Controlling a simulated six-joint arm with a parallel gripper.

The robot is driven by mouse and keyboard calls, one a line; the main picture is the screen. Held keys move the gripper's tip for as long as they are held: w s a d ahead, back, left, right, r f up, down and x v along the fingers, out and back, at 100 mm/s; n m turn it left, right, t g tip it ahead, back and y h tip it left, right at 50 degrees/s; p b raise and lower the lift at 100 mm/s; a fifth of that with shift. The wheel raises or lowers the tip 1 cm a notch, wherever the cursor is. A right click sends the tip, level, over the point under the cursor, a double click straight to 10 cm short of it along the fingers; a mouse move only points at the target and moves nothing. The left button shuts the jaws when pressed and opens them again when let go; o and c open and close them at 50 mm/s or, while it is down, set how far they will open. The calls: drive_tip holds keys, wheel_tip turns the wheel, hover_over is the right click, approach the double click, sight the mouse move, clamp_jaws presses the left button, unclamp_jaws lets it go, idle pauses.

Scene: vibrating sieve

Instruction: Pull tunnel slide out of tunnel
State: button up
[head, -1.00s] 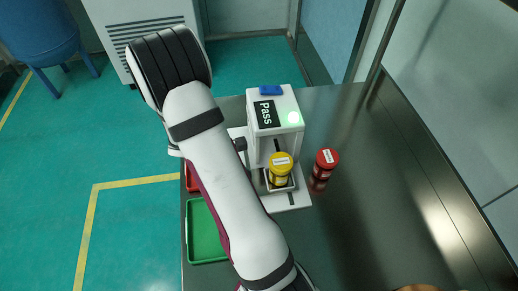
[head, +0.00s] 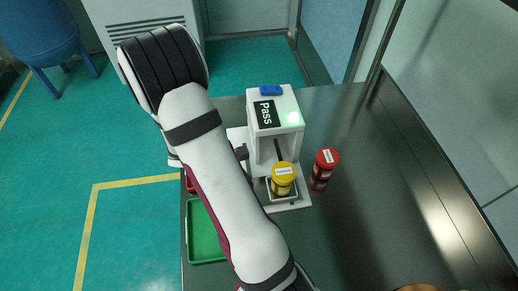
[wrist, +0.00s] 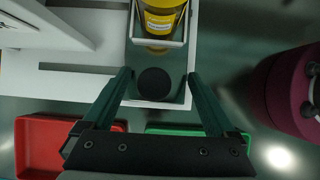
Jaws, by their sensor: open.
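The tunnel (head: 285,130) is a white housing with a dark "Pass" screen, a blue block and a lit green light on top. The tunnel slide (head: 294,192) is a small tray at its front, bearing a yellow-capped jar (head: 283,178). In the wrist view, the slide's rim (wrist: 160,43) and the jar (wrist: 160,18) show at the top. My gripper (wrist: 159,74) is open and empty, its two fingers apart on either side of a dark round knob (wrist: 153,84) below the slide. In the head view my arm hides the gripper.
A red-capped jar (head: 323,168) stands right of the tunnel. A green tray (head: 205,235) lies at front left, and a red tray (wrist: 60,145) beside it is mostly hidden by my arm in the head view. The table's right side is mostly clear.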

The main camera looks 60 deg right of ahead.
drive_tip(key=shift+o, duration=0.2)
drive_tip(key=v, duration=0.9)
drive_tip(key=s+a+r+m+t+y, duration=0.2)
drive_tip(key=s+a+r+m+y, duration=0.1)
drive_tip(key=s+a+r+m, duration=0.2)
drive_tip(key=s+a+r+m+t+y, duration=0.2)
drive_tip(key=s+a+r+m, duration=0.3)
drive_tip(key=a+m, duration=0.4)
drive_tip(key=a+r+y, duration=0.1)
drive_tip(key=a, duration=0.3)
drive_tip(key=shift+s+a+m, duration=0.3)
drive_tip(key=shift+s+a, duration=0.05)
